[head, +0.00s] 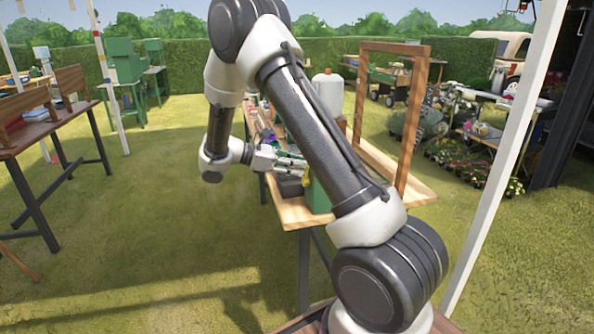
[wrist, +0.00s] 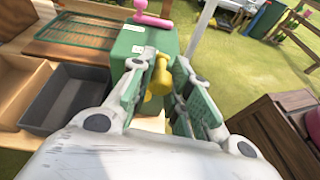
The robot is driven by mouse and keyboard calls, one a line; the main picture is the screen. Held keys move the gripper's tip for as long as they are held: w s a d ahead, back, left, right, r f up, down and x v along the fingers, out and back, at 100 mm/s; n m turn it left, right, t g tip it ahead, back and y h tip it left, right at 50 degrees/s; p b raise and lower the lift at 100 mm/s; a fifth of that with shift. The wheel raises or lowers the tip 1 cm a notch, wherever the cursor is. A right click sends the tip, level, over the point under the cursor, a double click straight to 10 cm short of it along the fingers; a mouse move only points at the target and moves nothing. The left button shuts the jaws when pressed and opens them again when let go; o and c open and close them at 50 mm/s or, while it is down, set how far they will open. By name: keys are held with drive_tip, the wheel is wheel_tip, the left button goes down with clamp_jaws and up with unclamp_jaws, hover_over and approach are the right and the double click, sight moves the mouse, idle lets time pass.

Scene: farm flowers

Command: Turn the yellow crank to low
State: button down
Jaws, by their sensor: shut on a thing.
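The yellow crank (wrist: 160,77) shows in the wrist view on the side of a green box (wrist: 133,38). My gripper (wrist: 163,82) has its two green-padded fingers on either side of the crank handle and is shut on it. In the head view my gripper (head: 303,168) reaches the green box (head: 318,196) at the near end of a wooden table. A small part of the yellow crank (head: 306,181) shows by the fingertips there. My arm hides part of the box. I cannot read any low mark.
A pink handle (wrist: 152,20) tops the green box. A dark grey tray (wrist: 62,100) and a green mesh rack (wrist: 75,32) lie beside it. A wooden frame (head: 362,100) stands on the table. Another table (head: 45,125) is at the left, with open grass between.

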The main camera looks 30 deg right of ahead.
drive_tip(key=shift+w+d+n+g, duration=0.2)
drive_tip(key=shift+w+n+g, duration=0.3)
drive_tip(key=shift+w+n, duration=0.4)
drive_tip(key=c, duration=1.3)
unclamp_jaws()
drive_tip(key=v, duration=1.2)
drive_tip(key=shift+r, duration=0.15)
drive_tip(key=shift+w+d, duration=0.1)
